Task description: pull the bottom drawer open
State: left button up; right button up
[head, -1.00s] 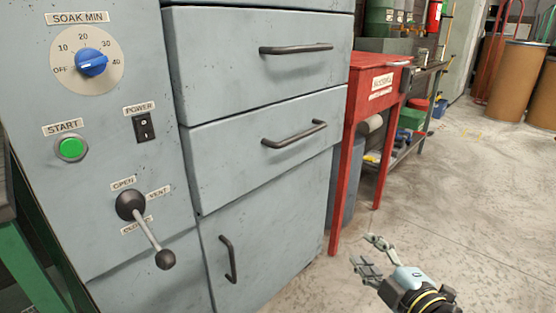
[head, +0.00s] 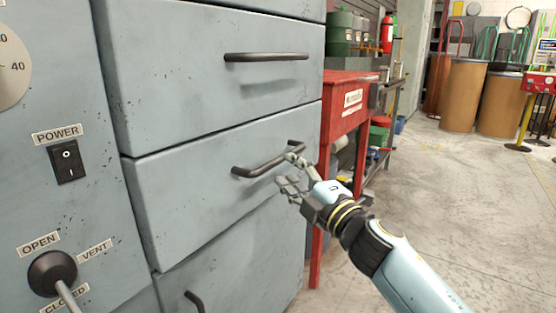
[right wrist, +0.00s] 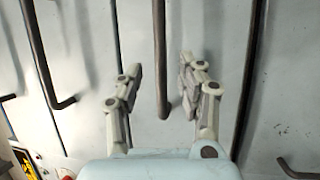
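The bottom drawer (head: 200,190) is a pale blue-grey front in the cabinet and looks closed. Its dark bar handle (head: 250,170) runs across the upper part of the front. My right gripper (head: 284,170) is at the right end of this handle, with its fingers apart. In the right wrist view the handle (right wrist: 160,45) appears between the two open fingers of the gripper (right wrist: 161,66), with a gap on each side. I cannot tell how deep the bar sits between them. My left gripper is not in view.
Another drawer with a bar handle (head: 266,57) is above, and a door handle (head: 194,300) is below. A control panel with a power switch (head: 67,161) is at the left. A red stand (head: 340,110) is close behind my right gripper.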

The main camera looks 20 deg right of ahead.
aim_at(279, 157)
jog(key=x, duration=0.5)
jog(key=shift+w, duration=0.15)
grip_shut()
dwell(0.4)
